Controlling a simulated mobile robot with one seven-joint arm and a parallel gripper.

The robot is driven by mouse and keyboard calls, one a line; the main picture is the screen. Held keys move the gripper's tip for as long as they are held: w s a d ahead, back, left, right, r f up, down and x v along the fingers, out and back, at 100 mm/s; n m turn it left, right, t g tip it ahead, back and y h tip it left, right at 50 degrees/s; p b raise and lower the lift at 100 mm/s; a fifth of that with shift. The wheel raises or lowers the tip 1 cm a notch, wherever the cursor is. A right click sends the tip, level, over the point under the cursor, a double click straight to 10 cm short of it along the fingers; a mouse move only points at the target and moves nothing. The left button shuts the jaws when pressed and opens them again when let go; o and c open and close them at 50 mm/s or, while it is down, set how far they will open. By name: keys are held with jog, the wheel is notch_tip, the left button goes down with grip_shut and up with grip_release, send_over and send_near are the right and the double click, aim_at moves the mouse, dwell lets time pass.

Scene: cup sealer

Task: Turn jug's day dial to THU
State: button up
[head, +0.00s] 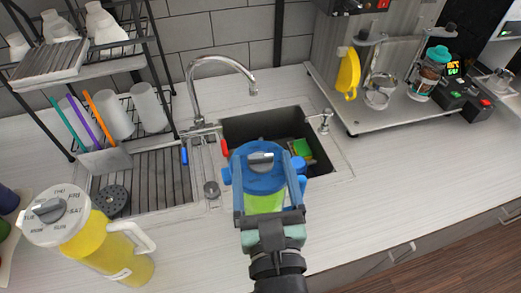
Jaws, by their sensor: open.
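A yellow jug (124,262) with a white handle stands on the counter at the lower left. Its round white lid (74,228) carries day labels around the rim; THU is at the far side, with FRI and SAT to its right. The grey dial knob (48,210) sits in the middle of the lid; which day it points at cannot be told. My gripper (265,185) is open in the middle of the picture, well to the right of the jug. A blue-lidded container (262,160) with green contents shows between its fingers; whether they touch cannot be told.
A sink (320,121) with a faucet (190,85) lies behind my gripper. A dish rack (60,80) with cups and straws stands behind the jug. A sealing machine (335,85) stands at the back right. Counter is clear between the jug and gripper.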

jog(key=shift+w+a+p, duration=0.2)
jog(key=shift+w+p, duration=0.1)
jog(key=shift+w, duration=1.05)
grip_shut()
